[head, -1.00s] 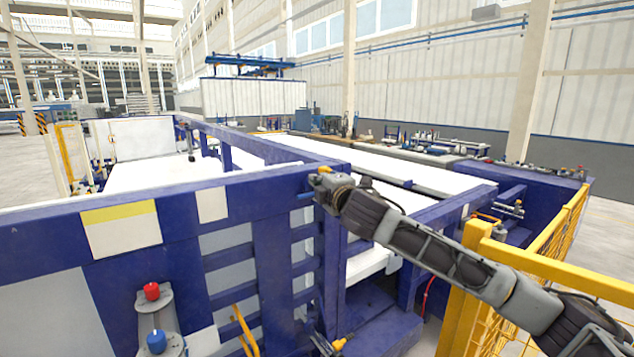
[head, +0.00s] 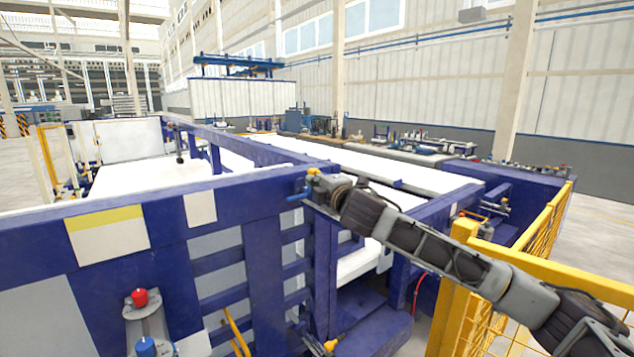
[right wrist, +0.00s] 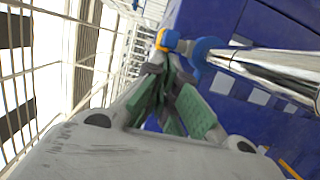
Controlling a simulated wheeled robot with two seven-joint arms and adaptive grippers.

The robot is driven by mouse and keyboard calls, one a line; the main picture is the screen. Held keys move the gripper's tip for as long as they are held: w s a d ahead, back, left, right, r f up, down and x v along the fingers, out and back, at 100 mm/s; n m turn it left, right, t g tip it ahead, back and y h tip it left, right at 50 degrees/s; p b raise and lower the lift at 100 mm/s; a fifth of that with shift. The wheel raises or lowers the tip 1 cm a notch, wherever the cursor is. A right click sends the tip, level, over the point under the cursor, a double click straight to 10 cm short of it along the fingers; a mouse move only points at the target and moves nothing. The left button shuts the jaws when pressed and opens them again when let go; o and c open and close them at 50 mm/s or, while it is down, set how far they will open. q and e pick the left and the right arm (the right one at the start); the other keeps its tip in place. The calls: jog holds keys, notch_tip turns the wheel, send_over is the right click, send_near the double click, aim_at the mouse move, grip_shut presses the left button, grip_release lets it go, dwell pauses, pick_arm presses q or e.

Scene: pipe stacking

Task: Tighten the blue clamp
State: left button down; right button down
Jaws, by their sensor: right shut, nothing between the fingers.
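The blue clamp shows as a blue handle (head: 297,197) with an orange part above it, at the corner of the blue frame in the head view. In the right wrist view its blue part (right wrist: 203,50) lies just beyond my fingertips, beside an orange piece and a shiny metal pipe. My right gripper (head: 318,189) is right at the clamp; in the right wrist view its green-padded fingers (right wrist: 168,66) are shut and empty. The fingertips are very close to the blue and orange parts; I cannot tell whether they touch. My left gripper is not in view.
The big blue frame (head: 263,285) fills the middle. A yellow fence (head: 545,262) stands at the right, under my right arm. A post with a red button (head: 139,297) and a blue button (head: 146,346) stands at lower left. Another orange-tipped fitting (head: 331,345) sits at the bottom.

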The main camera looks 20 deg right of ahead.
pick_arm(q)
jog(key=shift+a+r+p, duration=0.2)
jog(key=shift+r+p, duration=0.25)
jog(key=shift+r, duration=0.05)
pick_arm(e)
jog(key=shift+d+n+y, duration=0.25)
jog(key=shift+n+y, duration=0.05)
jog(key=shift+y, duration=0.2)
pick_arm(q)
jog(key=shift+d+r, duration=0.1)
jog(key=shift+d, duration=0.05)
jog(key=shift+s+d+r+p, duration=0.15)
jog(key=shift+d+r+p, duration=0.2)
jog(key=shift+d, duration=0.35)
pick_arm(e)
jog(key=shift+d+y, duration=0.2)
jog(key=shift+y, duration=0.1)
